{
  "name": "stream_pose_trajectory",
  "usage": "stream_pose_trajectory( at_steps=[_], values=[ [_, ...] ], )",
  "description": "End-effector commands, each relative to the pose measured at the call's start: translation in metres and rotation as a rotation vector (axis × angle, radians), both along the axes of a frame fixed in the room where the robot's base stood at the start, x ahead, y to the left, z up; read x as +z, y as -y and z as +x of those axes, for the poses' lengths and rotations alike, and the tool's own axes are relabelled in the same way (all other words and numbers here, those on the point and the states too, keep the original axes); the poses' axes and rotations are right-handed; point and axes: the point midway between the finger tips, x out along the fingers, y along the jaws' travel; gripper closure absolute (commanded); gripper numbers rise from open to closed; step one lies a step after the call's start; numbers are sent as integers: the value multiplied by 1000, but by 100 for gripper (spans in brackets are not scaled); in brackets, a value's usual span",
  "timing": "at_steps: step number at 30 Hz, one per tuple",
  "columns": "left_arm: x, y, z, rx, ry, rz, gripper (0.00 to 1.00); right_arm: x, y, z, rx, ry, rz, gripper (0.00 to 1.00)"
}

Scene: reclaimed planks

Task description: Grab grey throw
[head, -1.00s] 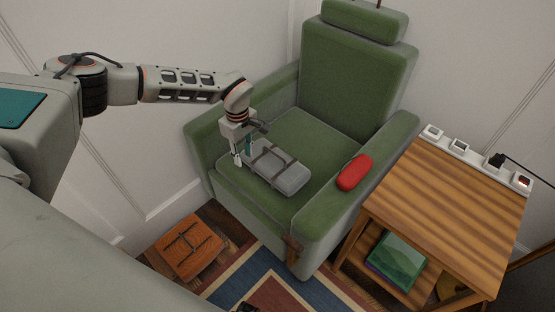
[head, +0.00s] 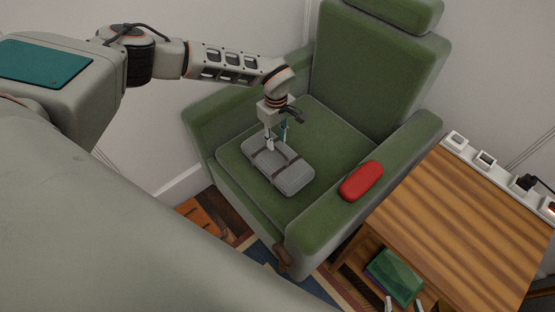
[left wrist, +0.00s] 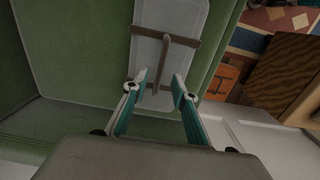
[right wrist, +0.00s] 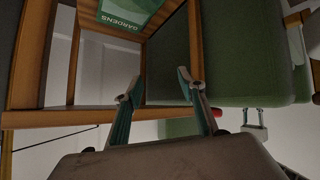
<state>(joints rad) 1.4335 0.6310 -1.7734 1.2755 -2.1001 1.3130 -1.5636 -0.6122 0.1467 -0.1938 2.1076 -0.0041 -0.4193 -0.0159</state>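The grey throw (head: 290,176) is a flat folded bundle with crossed brown straps, lying on the seat of the green armchair. My left gripper (head: 277,140) points down at the throw's back-left end. In the left wrist view the throw (left wrist: 152,55) lies beyond the fingertips, which are apart with a strap end between or just under them. The left gripper (left wrist: 159,78) is open; contact with the throw cannot be told. My right gripper (right wrist: 158,80) is open and empty, near the wooden side table; it shows at the bottom of the head view (head: 404,306).
A red rounded object (head: 362,181) lies on the armchair's right armrest (head: 400,155). The side table (head: 455,220) stands to the right, with a power strip (head: 487,160) at its back and a green book (head: 396,275) on its lower shelf. An orange-brown wooden item (head: 203,218) is on the floor.

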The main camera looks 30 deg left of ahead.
Motion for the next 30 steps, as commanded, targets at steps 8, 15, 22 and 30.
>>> stream_pose_trajectory(
  at_steps=[8, 15, 22, 30],
  values=[
    [-42, 1, -3, 0, -8, -1, 73, 5, -3, 13, 12, 29, 4, 60],
    [-40, 1, -1, 0, -1, -1, 76, 13, -4, 17, 14, 42, 6, 60],
    [-40, 1, -1, 0, -2, 0, 100, 7, -4, 12, 12, 29, 6, 60],
    [-38, 1, -1, 0, -1, -1, 100, 4, -5, 10, 8, 21, 7, 60]
  ],
)
